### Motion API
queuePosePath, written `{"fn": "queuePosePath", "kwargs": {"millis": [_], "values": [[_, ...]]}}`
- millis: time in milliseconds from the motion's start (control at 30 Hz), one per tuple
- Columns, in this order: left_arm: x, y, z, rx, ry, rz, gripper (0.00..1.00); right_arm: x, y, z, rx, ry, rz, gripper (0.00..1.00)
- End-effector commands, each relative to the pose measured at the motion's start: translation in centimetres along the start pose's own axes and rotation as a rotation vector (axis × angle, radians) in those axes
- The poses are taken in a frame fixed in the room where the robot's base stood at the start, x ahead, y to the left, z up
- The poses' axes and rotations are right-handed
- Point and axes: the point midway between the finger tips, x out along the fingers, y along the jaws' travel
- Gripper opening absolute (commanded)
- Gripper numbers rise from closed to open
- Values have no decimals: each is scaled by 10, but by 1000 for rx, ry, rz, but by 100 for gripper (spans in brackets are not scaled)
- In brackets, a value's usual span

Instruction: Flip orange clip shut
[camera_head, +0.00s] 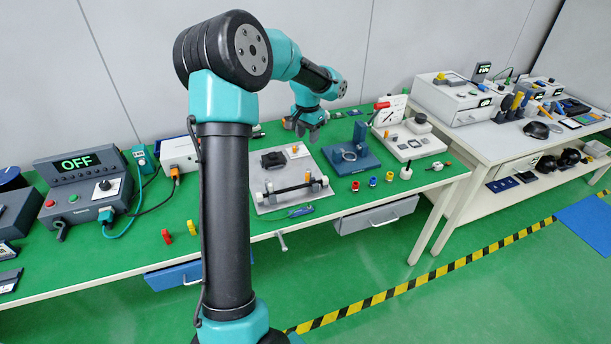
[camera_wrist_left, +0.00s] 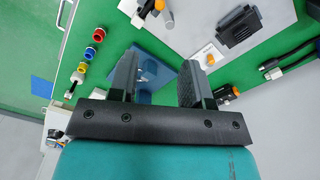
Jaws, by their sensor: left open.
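My left gripper (camera_head: 307,134) hangs over the back of the green table, and its two dark fingers are apart with nothing between them. They also show open in the left wrist view (camera_wrist_left: 158,80), with a blue stand partly behind them. A small orange part (camera_wrist_left: 210,58) sits at the edge of the grey plate (camera_wrist_left: 190,28), beyond the right finger. A black and orange piece (camera_wrist_left: 228,94) lies beside the right finger. An orange connector (camera_head: 175,172) is at the front of a white box. I cannot tell which orange part is the clip, or whether it is open. My right gripper is out of view.
The blue stand with a ring (camera_head: 350,157) stands right of the grey plate (camera_head: 272,203). Several coloured caps (camera_head: 373,181) line the table front. A control box reading OFF (camera_head: 75,165) is at left. A white table (camera_head: 470,130) stands at right.

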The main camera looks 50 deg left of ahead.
Motion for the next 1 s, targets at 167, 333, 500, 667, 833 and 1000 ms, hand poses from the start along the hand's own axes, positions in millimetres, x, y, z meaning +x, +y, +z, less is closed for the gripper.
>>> {"fn": "queuePosePath", "kwargs": {"millis": [167, 333, 500, 667, 833, 1000], "values": [[12, 0, 0, 0, -4, 1, 44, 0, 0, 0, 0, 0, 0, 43], [35, 0, 1, 0, -4, 1, 44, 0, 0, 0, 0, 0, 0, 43], [64, 0, 1, 0, -4, 2, 44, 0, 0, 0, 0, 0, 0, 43], [92, 0, 1, 1, -4, 1, 44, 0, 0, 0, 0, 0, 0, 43], [120, 1, 1, 0, -4, 2, 44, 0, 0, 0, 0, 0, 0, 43], [148, 0, 1, 0, -3, 2, 44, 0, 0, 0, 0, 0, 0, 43]]}}
